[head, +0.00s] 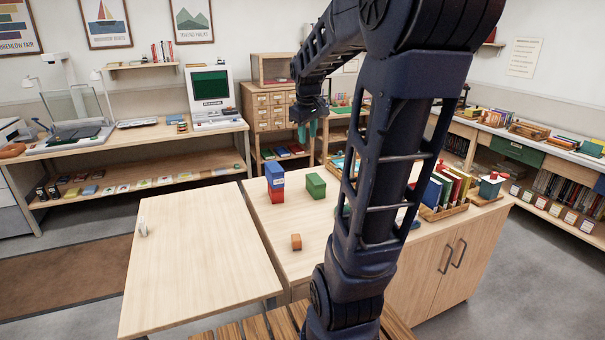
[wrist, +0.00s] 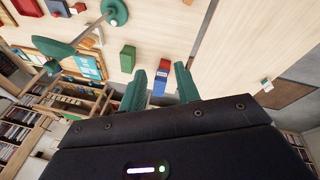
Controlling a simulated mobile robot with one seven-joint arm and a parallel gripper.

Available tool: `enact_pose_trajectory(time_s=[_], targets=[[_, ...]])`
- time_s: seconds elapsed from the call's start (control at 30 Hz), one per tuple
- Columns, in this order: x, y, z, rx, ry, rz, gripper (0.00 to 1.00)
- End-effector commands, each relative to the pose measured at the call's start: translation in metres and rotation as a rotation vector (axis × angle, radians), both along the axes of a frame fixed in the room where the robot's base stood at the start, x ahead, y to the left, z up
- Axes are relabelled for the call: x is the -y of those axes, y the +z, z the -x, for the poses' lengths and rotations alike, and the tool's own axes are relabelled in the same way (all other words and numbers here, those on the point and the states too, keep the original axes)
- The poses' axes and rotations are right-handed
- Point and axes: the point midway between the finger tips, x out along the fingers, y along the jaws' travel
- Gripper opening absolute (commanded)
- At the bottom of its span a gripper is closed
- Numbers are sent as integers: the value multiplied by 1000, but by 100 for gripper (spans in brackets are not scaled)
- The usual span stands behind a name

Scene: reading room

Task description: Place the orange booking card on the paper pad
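I cannot make out an orange booking card or a paper pad for certain in either view. My gripper (head: 307,132) hangs in the air beyond that table, pointing down. In the wrist view its teal fingers (wrist: 160,80) stand apart, with no card seen between them. Light blue sheets (wrist: 88,66) lie in a wooden tray in the wrist view; I cannot tell whether they include the pad.
The left table (head: 195,250) is mostly clear, with a small pale item (head: 142,229). My arm hides part of the right table.

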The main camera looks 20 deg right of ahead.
Motion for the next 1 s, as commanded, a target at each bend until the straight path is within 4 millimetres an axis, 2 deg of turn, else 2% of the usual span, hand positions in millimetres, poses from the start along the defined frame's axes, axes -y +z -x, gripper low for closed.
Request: enact_pose_trajectory(time_s=[0.03,0.3,0.5,0.6,0.8,1.0], targets=[[-10,2,16,18,-19,-13,32],[-55,-5,92,90,-153,-102,32],[-79,-20,144,133,-248,-171,32],[-87,-28,163,149,-286,-200,32],[-94,-38,183,162,-329,-230,32],[-95,-39,185,163,-336,-235,32]])
